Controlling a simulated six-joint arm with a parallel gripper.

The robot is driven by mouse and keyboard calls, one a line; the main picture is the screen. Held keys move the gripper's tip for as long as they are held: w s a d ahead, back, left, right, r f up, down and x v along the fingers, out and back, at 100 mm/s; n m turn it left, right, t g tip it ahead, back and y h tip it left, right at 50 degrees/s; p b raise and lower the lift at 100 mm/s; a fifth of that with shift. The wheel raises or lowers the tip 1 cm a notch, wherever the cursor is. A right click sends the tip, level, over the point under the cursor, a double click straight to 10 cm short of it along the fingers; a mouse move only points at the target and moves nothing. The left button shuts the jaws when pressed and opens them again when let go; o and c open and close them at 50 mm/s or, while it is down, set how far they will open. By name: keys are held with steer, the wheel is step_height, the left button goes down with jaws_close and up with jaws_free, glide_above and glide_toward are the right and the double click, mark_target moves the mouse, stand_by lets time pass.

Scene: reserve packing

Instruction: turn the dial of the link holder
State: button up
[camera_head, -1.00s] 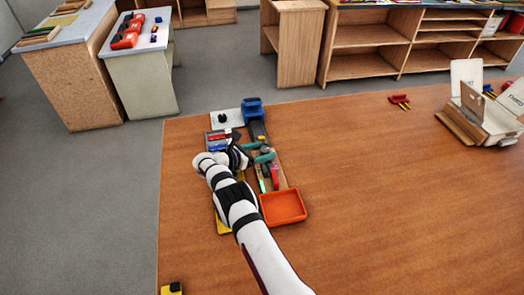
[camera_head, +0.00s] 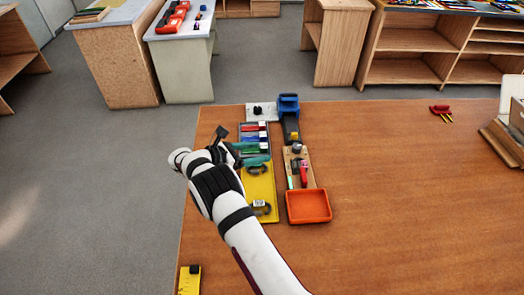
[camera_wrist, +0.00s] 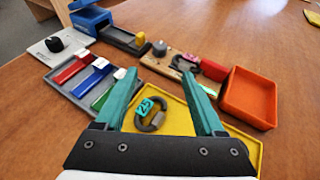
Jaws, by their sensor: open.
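My gripper (camera_head: 262,154) has teal fingers, open and empty, above the far end of the yellow tray (camera_head: 269,182). In the wrist view my gripper (camera_wrist: 162,84) is spread with a dark link (camera_wrist: 150,115), tagged 25, seen below between the fingers. A wooden board (camera_head: 300,177) lies to the gripper's right, with a grey round knob (camera_head: 297,147) at its far end; the knob (camera_wrist: 159,48) also shows beyond the fingertips. A white plate with a black knob (camera_wrist: 54,44) stands further off, at left. I cannot tell which knob is the link holder's dial. Neither is touched.
A grey tray (camera_wrist: 70,92) holds red, blue and green pieces, left of the gripper. A blue device (camera_head: 289,103) stands behind the board. An orange tray (camera_head: 308,207) is in front of it. The table to the right is mostly clear.

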steer(key=s+d+m+g+y, duration=0.2)
steer(key=d+m+g+y, duration=0.2)
steer(key=d+m, duration=0.45)
steer(key=m+t+y, duration=0.2)
steer(key=m+y, duration=0.6)
steer(key=m, duration=0.8)
glide_toward(297, 146)
steer(key=shift+n, duration=0.25)
steer(key=x, duration=0.9)
jaws_close()
